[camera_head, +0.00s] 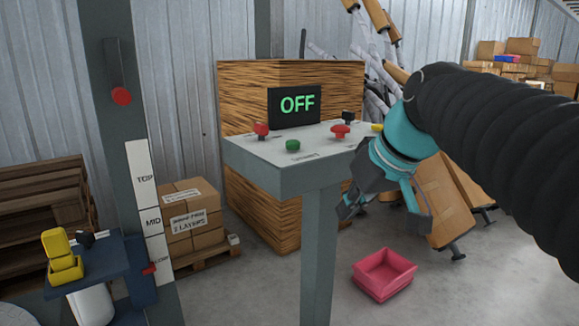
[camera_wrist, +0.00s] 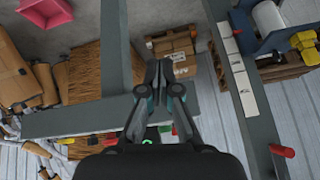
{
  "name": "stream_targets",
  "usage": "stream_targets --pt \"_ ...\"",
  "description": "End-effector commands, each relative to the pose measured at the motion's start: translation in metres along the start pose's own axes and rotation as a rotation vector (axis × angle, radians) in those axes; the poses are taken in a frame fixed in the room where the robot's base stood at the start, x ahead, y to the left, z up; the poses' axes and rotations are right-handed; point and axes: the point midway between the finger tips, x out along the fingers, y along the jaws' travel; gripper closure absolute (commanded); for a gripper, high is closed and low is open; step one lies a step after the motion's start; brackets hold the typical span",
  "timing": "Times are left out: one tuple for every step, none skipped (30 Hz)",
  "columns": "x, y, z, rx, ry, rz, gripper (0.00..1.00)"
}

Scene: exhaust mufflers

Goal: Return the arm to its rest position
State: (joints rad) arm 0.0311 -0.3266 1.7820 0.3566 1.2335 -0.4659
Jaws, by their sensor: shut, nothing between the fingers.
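My gripper (camera_head: 350,205) hangs at the right of the control panel (camera_head: 262,165) in the head view, with teal links and dark fingers pointing down and left. Its fingers are shut and hold nothing. In the wrist view my gripper (camera_wrist: 160,68) shows in the middle with its fingertips together. My black ribbed arm comes in from the right side of the head view and covers part of the background. The panel carries red, green, black and yellow controls, and its display (camera_head: 295,104) reads OFF in green.
A pink bin (camera_head: 384,274) lies on the floor right of the panel's post (camera_head: 319,250). A column with TOP and MID labels (camera_head: 145,185) stands at left beside a small blue table (camera_head: 95,262). Cardboard boxes (camera_head: 190,215) sit on a pallet behind. Leaning mufflers stand behind my arm.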

Motion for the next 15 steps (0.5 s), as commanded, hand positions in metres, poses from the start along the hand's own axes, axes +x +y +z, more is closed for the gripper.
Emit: stream_targets --pt "0.006 0.000 0.024 0.036 -0.011 0.031 1.00" --pt "0.010 0.002 0.038 0.059 -0.017 0.052 1.00" --pt "0.016 0.004 0.057 0.089 -0.024 0.079 1.00" --pt "0.021 0.005 0.071 0.111 -0.028 0.099 1.00" --pt "0.025 0.006 0.085 0.131 -0.031 0.120 1.00" --pt "0.031 0.008 0.104 0.158 -0.036 0.147 1.00" --pt "0.036 0.010 0.118 0.177 -0.038 0.166 1.00" --pt "0.041 0.011 0.131 0.194 -0.040 0.185 1.00" --pt "0.047 0.013 0.149 0.216 -0.042 0.209 1.00" --pt "0.052 0.014 0.162 0.231 -0.044 0.226 1.00" --pt "0.057 0.015 0.173 0.245 -0.043 0.240 1.00" --pt "0.062 0.017 0.188 0.260 -0.044 0.259 1.00" --pt "0.066 0.018 0.197 0.270 -0.043 0.271 1.00" --pt "0.069 0.018 0.206 0.279 -0.044 0.282 1.00" --pt "0.073 0.019 0.215 0.288 -0.042 0.293 1.00"
